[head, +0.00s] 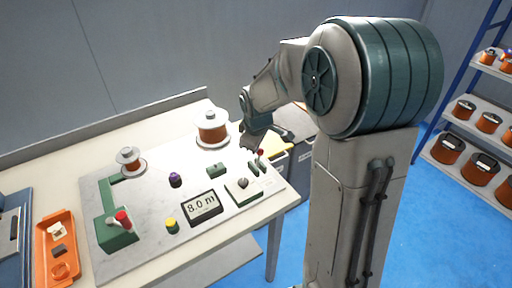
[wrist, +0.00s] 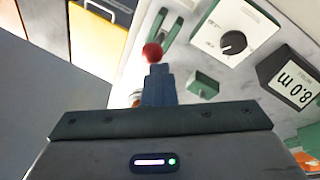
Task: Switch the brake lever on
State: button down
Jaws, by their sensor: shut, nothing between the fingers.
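A small lever with a red ball knob (head: 261,152) stands at the right end of the grey winder board, by green slotted parts; it looks like the brake lever. In the wrist view its red knob (wrist: 152,53) shows just beyond my fingertips. My gripper (wrist: 158,72) is shut and empty, close to the knob; I cannot tell whether it touches. In the head view my gripper (head: 249,145) is at the board's back right, partly hidden by my own arm. The lever's shaft is mostly hidden, and its on or off position cannot be read.
A dial box (head: 243,191) and an 8.0 m display (head: 201,207) sit near the lever. A copper spool (head: 211,127) stands behind. Another red-topped lever (head: 122,216) is on a green base at left. An orange tray (head: 57,247) lies far left. Shelves (head: 480,128) stand right.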

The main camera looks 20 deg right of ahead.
jog(key=shift+f, duration=0.7)
jog(key=shift+w+a, duration=0.1)
jog(key=w+a+r+p, duration=0.1)
jog(key=w+a+r, duration=0.1)
jog(key=a+r, duration=0.15)
jog(key=s+v, duration=0.2)
jog(key=v, duration=0.7)
jog(key=shift+d, duration=0.5)
jog(key=shift+s, duration=0.2)
